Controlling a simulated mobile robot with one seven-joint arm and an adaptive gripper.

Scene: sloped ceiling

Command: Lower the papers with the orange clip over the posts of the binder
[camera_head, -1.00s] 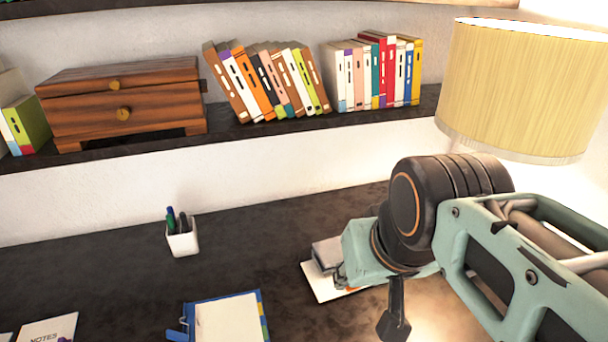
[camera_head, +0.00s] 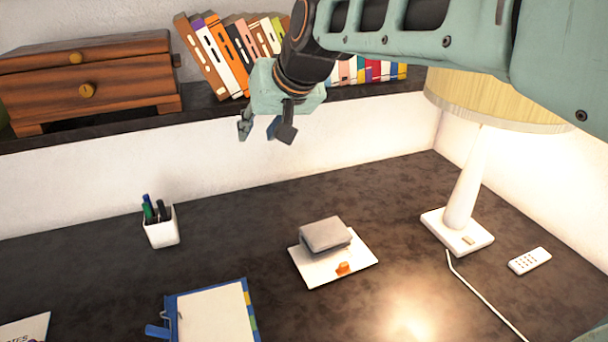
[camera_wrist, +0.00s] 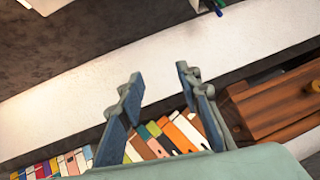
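The papers (camera_head: 355,253) lie flat on the dark desk in the head view. An orange clip (camera_head: 343,268) sits at their front edge. A grey block (camera_head: 326,235) rests on top of the papers and hides part of them. The binder (camera_head: 248,299) lies open at the lower front, blue with coloured tabs and pale sheets; its posts cannot be made out. My gripper (camera_head: 267,131) is raised well above the desk, in front of the shelf. In the wrist view my gripper (camera_wrist: 158,90) has its two fingers apart with nothing between them.
A white pen cup (camera_head: 161,231) stands left of the papers. A lamp (camera_head: 457,232) with a cord and a remote (camera_head: 530,261) are on the right. A wooden drawer box (camera_head: 130,95) and leaning books (camera_head: 215,55) fill the shelf. Desk between cup and papers is clear.

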